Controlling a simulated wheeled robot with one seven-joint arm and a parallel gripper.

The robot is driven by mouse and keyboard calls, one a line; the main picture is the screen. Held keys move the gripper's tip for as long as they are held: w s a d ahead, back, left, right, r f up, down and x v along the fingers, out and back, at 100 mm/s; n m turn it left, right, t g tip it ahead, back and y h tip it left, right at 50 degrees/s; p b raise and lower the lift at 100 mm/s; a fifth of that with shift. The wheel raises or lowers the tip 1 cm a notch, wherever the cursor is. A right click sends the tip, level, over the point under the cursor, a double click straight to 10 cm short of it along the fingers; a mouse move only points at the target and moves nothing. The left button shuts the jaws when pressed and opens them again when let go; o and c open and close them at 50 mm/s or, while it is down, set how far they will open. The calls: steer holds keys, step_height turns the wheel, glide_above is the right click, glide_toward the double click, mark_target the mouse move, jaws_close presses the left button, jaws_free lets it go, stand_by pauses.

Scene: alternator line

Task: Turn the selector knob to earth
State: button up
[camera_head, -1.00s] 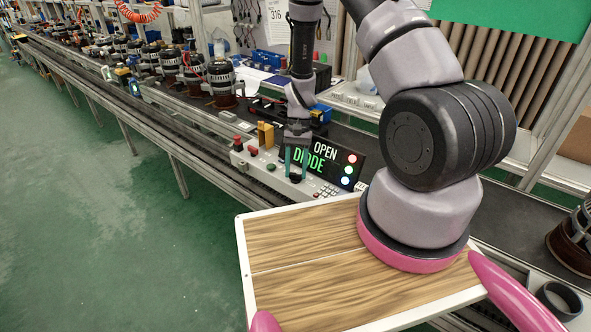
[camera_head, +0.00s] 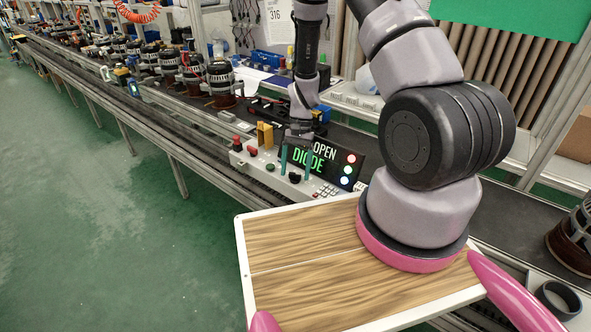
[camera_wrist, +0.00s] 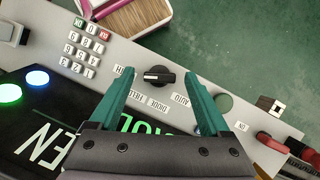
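The black selector knob (camera_wrist: 158,76) sits on the pale control panel (camera_wrist: 215,82). In the wrist view its bar lies nearly level, with a pale mark toward the left, near a partly covered label ending in "TH" (camera_wrist: 119,70). Labels FIELD, DIODE and AUTO (camera_wrist: 181,100) lie below it. My gripper (camera_wrist: 158,73) is open, with one teal finger on each side of the knob and a gap on both sides. The knob (camera_head: 294,178) also shows in the head view below my gripper (camera_head: 296,172). The display (camera_head: 325,158) reads OPEN and DIODE.
A keypad (camera_wrist: 84,48), green button (camera_wrist: 223,103) and red control (camera_wrist: 270,140) share the panel. The display has red, green and blue lamps (camera_head: 344,181). Alternators (camera_head: 221,78) stand along the conveyor at left. A wooden-topped tray (camera_head: 320,275) lies in front.

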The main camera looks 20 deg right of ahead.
steer(key=v, duration=1)
steer(key=shift+r, duration=0.4)
steer(key=shift+w+d, duration=0.1)
